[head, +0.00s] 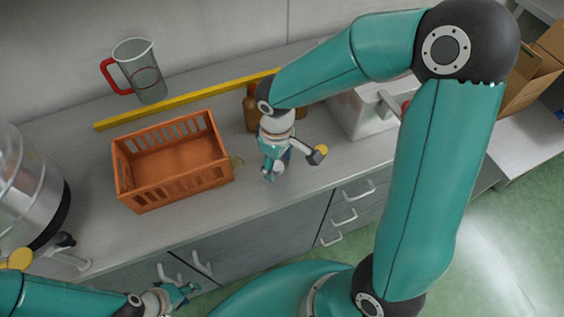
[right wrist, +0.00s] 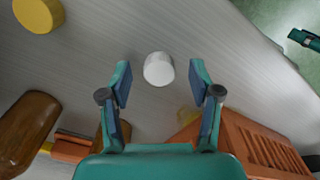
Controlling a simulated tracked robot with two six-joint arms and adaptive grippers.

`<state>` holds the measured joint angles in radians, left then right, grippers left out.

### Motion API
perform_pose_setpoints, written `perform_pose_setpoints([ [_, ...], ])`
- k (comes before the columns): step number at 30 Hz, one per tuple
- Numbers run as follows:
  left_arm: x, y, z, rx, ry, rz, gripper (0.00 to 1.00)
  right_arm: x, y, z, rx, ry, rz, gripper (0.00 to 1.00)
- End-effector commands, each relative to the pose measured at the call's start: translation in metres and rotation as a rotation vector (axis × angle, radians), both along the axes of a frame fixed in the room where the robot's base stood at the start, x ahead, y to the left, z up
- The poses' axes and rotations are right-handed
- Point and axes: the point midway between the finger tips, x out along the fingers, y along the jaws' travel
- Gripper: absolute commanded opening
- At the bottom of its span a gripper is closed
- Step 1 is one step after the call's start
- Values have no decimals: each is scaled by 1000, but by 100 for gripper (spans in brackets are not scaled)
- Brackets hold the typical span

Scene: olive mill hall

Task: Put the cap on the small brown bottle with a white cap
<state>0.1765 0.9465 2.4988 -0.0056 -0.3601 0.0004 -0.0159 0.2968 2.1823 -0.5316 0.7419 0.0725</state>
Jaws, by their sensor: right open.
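A white cap (right wrist: 158,69) lies on the counter in the right wrist view, between and slightly beyond the fingertips. My right gripper (right wrist: 160,82) is open and points down towards it, apart from it. In the head view this gripper (head: 270,174) is above the counter, right of the orange crate. A brown bottle (head: 251,108) stands behind it, partly hidden by my right arm. Brown bottle shapes also show at the left of the right wrist view (right wrist: 25,125); I cannot tell which is the small one. My left gripper (head: 180,292) is low in front of the counter, its opening unclear.
A yellow cap (right wrist: 38,15) is at upper left in the right wrist view. A jug (head: 142,75), a yellow bar (head: 180,100) and a white box (head: 352,115) stand further back.

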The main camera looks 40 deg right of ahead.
Motion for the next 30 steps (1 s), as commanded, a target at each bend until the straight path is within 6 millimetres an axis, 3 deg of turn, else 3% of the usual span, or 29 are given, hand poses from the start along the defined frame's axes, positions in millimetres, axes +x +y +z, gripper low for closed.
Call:
perform_pose_setpoints([
  [12,0,0,0,0,0,0,40,0,0,-7,1,-1,0,63],
  [13,0,0,0,0,0,0,40,0,0,-7,1,-1,0,61],
  [20,0,0,0,0,0,0,40,0,0,-7,1,-1,0,23],
  [30,0,0,0,0,0,0,40,0,0,-7,1,-1,-1,21],
])
